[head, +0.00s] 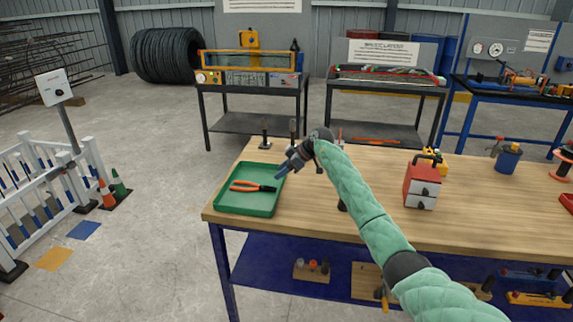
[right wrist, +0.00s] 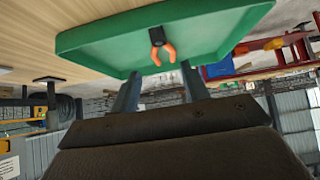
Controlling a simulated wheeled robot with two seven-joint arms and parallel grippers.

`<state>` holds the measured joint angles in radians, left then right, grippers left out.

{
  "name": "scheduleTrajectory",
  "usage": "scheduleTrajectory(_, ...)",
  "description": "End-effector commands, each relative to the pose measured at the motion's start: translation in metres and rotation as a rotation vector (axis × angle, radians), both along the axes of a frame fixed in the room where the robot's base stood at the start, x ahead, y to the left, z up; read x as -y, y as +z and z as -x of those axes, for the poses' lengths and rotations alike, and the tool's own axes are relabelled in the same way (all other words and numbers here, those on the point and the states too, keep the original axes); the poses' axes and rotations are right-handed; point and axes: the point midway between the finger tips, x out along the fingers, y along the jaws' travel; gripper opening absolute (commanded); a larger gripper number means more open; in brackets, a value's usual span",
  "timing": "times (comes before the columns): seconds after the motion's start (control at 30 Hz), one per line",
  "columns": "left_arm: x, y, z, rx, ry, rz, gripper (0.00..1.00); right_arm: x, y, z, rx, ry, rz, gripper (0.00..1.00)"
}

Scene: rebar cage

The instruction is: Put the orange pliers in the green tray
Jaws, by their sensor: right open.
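The green tray (head: 232,207) sits at the near left corner of the wooden workbench. The orange pliers (head: 246,187) lie in it, their orange handles to the left and dark head to the right. My right gripper (head: 280,173) is at the tray's right side, above it, open and empty, apart from the pliers. In the right wrist view the green tray (right wrist: 98,42) fills the top and the pliers' handles (right wrist: 163,52) show beyond and between the spread fingers (right wrist: 158,88). My left gripper is out of view.
A red box with drawers (head: 421,186) stands on the workbench (head: 380,212) to the right. A blue pot (head: 508,158) stands farther right. The bench between tray and red box is mostly clear.

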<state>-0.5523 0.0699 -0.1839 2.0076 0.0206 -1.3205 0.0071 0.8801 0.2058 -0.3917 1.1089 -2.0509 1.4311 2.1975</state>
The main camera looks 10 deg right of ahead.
Motion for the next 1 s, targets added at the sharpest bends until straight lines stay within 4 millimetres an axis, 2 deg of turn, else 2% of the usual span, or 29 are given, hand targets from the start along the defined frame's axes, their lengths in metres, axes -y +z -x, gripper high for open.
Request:
scheduleTrajectory(0.2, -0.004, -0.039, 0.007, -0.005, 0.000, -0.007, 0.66, 0.009, 0.010, 0.003, 0.000, -0.001, 0.001, 0.46)
scheduleTrajectory(0.33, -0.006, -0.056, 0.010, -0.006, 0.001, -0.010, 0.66, 0.011, 0.013, 0.004, 0.000, 0.000, 0.000, 0.46)
scheduleTrajectory(0.5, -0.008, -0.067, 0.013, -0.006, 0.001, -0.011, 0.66, 0.013, 0.014, 0.004, 0.000, 0.000, 0.000, 0.46)
scheduleTrajectory(0.7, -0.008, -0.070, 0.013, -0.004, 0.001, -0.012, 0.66, 0.012, 0.013, 0.005, 0.004, 0.002, -0.005, 0.46)
scheduleTrajectory(0.77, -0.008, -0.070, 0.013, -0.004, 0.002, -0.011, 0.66, 0.008, 0.012, 0.007, 0.020, 0.010, -0.022, 0.46)
scheduleTrajectory(0.87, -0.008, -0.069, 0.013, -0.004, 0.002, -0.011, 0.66, -0.011, 0.009, 0.017, 0.089, 0.039, -0.092, 0.46)
scheduleTrajectory(1.0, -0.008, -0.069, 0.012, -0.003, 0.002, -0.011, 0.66, -0.050, 0.014, 0.042, 0.268, 0.081, -0.268, 0.46)
